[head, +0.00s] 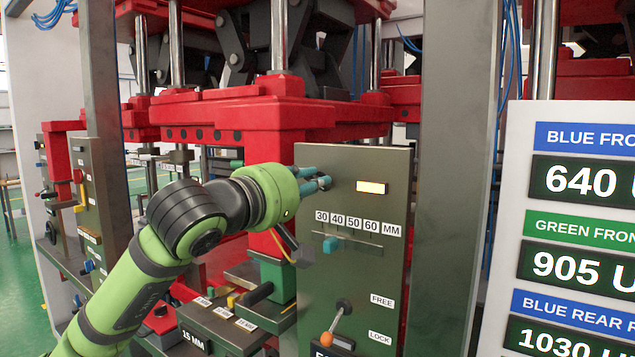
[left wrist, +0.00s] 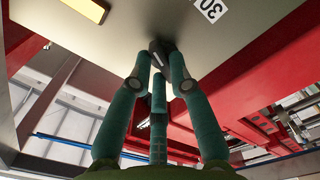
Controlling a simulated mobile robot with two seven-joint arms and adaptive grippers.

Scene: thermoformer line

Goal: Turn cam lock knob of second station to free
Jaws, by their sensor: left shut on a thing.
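My left gripper (head: 318,181) reaches in from the left to the upper left of a grey-green control panel (head: 350,270). In the left wrist view its teal fingers (left wrist: 158,70) close around a small dark knob (left wrist: 160,46) at the panel face. The fingers hide most of this knob, so its turn angle cannot be told. Lower on the panel, a lever with an orange ball end (head: 328,338) hangs down and left from a dark pivot, beside a FREE label (head: 382,301) and a LOCK label (head: 380,337). My right gripper is not in view.
The panel carries a lit yellow window (head: 371,187) and a millimetre scale with a teal slider (head: 332,244). A red press (head: 240,110) stands behind. A grey post (head: 452,180) and a white number board (head: 515,150) stand to the right.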

